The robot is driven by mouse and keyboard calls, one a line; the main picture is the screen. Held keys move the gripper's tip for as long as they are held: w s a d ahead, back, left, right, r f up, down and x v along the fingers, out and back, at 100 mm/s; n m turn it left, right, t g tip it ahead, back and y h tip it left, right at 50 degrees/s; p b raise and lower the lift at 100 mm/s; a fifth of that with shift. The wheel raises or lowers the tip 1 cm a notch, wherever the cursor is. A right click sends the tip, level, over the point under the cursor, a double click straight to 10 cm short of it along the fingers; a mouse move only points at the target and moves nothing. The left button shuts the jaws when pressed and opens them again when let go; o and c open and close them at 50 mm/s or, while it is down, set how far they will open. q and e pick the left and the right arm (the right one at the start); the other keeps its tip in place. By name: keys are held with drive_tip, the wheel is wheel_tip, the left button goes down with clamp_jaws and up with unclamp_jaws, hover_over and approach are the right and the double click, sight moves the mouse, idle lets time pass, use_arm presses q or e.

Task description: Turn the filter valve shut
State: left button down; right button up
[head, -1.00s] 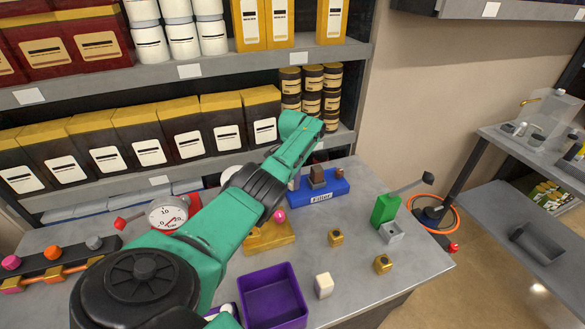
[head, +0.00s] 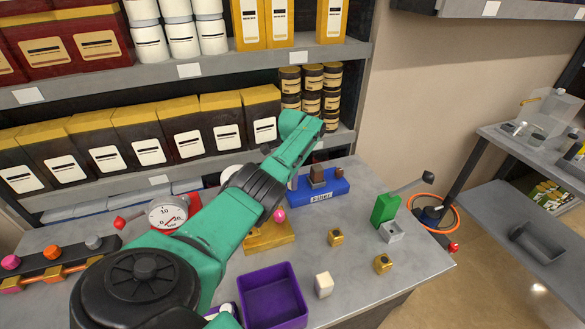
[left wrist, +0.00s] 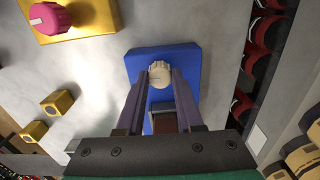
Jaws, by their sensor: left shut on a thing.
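The blue filter block (head: 325,190) with a "Filter" label sits on the grey bench near its back edge. It carries a brown and grey part (head: 317,176) in its middle. In the left wrist view the block (left wrist: 135,65) bears a ridged cream valve knob (left wrist: 159,72). My left gripper (left wrist: 159,80) is shut on this knob, one finger at each side. The brown part (left wrist: 163,122) lies between the fingers, nearer the palm. In the head view my left arm hides the fingers and most of the knob. My right gripper is not in view.
A yellow block with a pink knob (head: 279,215) stands left of the filter. Stocked shelves (head: 190,70) rise behind.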

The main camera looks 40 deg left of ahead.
use_arm(q)
drive_tip(key=shift+r, duration=0.1)
drive_tip(key=c, duration=0.6)
unclamp_jaws()
drive_tip(key=shift+o, duration=0.2)
drive_tip(key=shift+r, duration=0.3)
wheel_tip(320, 180, up, 14)
drive_tip(key=b, duration=0.1)
drive_tip(key=shift+f, duration=0.1)
